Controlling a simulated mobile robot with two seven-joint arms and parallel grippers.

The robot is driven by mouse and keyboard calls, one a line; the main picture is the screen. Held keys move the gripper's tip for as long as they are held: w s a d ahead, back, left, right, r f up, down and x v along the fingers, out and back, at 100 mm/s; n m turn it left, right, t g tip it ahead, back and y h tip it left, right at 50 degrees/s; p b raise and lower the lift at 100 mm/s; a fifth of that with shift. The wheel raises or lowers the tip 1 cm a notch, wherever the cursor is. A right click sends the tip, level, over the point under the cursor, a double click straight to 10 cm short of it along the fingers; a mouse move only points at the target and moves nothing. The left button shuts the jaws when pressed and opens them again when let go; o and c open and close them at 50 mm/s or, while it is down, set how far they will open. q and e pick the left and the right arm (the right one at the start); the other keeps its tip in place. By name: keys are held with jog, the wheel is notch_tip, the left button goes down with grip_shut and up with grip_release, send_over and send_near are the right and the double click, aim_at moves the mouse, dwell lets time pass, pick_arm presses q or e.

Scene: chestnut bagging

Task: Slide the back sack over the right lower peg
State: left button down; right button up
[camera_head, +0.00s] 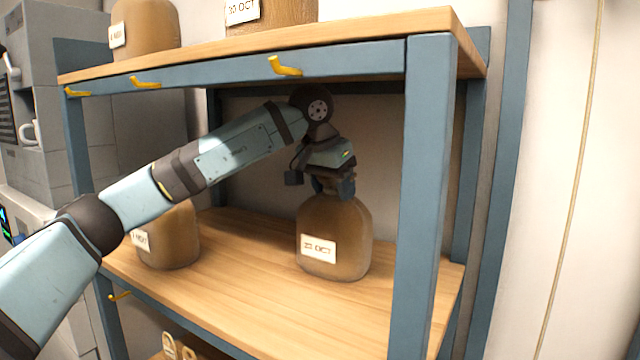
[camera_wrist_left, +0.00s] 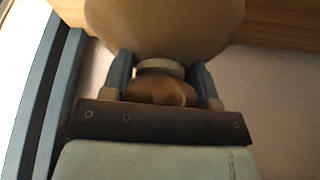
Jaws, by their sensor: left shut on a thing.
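A brown sack (camera_head: 335,225) labelled "23 OCT" is upright over the lower shelf board, towards its right side. My left gripper (camera_head: 333,190) comes down from above and is shut on its neck. In the left wrist view the two fingers (camera_wrist_left: 162,82) flank the tied neck, and the sack's body (camera_wrist_left: 165,25) fills the top. I cannot tell whether its base touches the board. One yellow peg (camera_head: 120,296) shows at the left of the lower shelf's front rail; no peg further right on that rail is in view. My right gripper is not in view.
Another labelled sack (camera_head: 172,238) stands on the lower board (camera_head: 240,262) at left, partly behind my arm. Several yellow pegs, such as this one (camera_head: 284,67), line the upper rail. A blue post (camera_head: 423,200) stands right of the held sack. More sacks (camera_head: 146,28) stand on top.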

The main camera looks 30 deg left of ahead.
aim_at(359, 212)
pick_arm(q)
jog(key=shift+s+d, duration=0.15)
jog(key=shift+d, duration=1.85)
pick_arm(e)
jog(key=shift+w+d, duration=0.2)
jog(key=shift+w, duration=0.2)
pick_arm(q)
jog(key=shift+c, duration=1.5)
grip_release()
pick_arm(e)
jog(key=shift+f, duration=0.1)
pick_arm(q)
jog(key=shift+s+r+b, duration=0.1)
jog(key=shift+r+b, duration=0.15)
jog(key=shift+b, duration=0.1)
jog(key=s+a+b, duration=0.3)
jog(key=s, duration=0.9)
jog(key=shift+r, duration=0.3)
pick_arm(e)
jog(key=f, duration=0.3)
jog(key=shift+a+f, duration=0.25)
